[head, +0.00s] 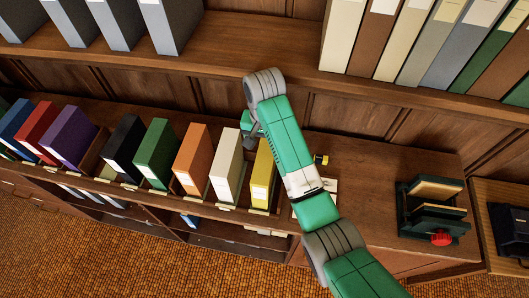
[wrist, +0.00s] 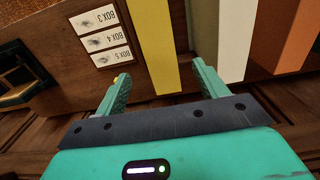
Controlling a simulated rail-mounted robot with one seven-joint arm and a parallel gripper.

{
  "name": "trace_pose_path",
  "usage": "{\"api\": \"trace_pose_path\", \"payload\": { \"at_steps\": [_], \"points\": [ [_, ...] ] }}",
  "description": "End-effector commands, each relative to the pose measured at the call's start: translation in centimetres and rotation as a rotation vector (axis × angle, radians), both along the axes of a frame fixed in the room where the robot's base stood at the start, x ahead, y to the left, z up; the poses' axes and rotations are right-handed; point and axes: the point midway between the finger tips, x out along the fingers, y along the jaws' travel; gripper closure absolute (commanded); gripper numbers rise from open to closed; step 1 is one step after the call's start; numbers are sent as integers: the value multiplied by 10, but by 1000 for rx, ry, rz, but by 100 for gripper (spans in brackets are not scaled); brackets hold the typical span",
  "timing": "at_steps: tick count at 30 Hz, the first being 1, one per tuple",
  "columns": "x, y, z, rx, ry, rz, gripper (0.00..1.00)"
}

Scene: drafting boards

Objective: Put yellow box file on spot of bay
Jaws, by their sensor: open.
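The yellow box file (head: 262,178) stands upright at the right end of the row on the lower cabinet, beside a cream file. In the wrist view the yellow box file (wrist: 157,40) lies ahead of and between the fingers of my gripper (wrist: 158,72). The fingers are apart and nothing is held. In the head view my gripper is mostly hidden by my arm, behind the yellow file. A card (wrist: 100,37) reading BOX 3, BOX 4 and BOX 5 lies to the file's left in the wrist view. I cannot pick out the bay's spot.
The cream file (head: 227,165) and orange file (head: 192,160) stand left of the yellow one, with several more beyond. A dark green device with a red knob (head: 441,237) stands on the cabinet's right. An upper shelf (head: 260,55) with files runs behind. Cabinet top between is mostly clear.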

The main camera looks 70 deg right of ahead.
Motion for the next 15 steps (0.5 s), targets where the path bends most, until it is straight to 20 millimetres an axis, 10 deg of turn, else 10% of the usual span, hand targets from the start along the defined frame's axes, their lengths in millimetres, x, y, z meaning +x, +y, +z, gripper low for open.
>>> {"api": "trace_pose_path", "payload": {
  "at_steps": [15],
  "points": [
    [-1, 0, 10, 1, 1, -1, 28]
  ]
}}
